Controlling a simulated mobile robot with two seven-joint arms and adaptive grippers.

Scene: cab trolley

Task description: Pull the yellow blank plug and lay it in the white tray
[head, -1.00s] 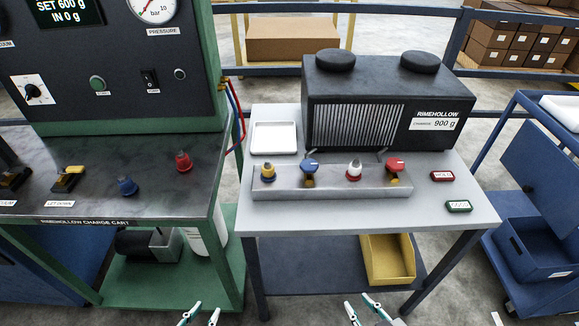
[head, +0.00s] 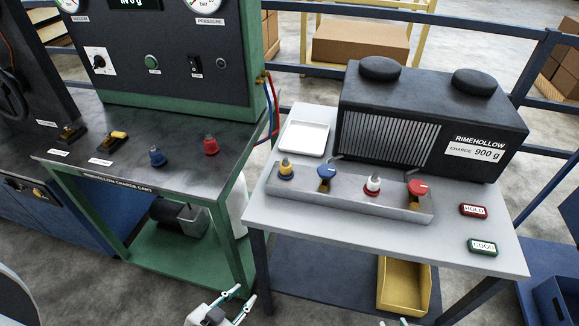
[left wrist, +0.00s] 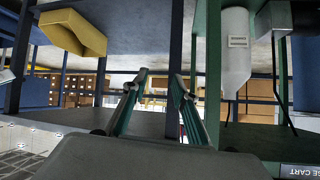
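The white tray (head: 304,138) lies flat and empty just behind that end. My left gripper (head: 240,298) is open and empty, low in front of the gap between cart and table, well below the plug. Its parted fingers also show in the left wrist view (left wrist: 161,78), with nothing between them. My right gripper (head: 393,322) only just shows at the bottom edge, its two tips apart.
On the manifold are a blue-topped valve (head: 325,174), a red-and-white fitting (head: 373,185) and a red-topped valve (head: 416,190). A black box unit (head: 430,125) stands behind. The green charge cart (head: 130,150) is at left. A yellow bin (head: 404,285) sits below the table.

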